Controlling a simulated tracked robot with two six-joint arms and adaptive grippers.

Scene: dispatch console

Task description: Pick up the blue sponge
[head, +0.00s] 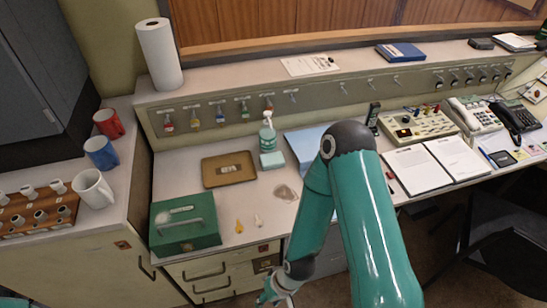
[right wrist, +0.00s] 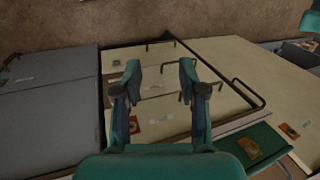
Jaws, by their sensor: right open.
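A pale blue-green block (head: 272,160), which looks like the sponge, lies on the counter at the foot of a pump bottle (head: 267,138). My right gripper (head: 277,293) is low at the bottom of the head view, in front of the drawers and well apart from the block. In the right wrist view my right gripper (right wrist: 160,72) is open and empty, with drawer fronts behind it. The block does not show in that view. My left gripper is not in the head view.
A brown tray (head: 212,184) and a green box (head: 184,232) stand left of the block. A light blue folder or sheet (head: 300,142) lies to its right, partly behind my right arm. A row of hanging keys (head: 220,115) runs along the panel behind. Drawers (head: 205,278) are below the counter.

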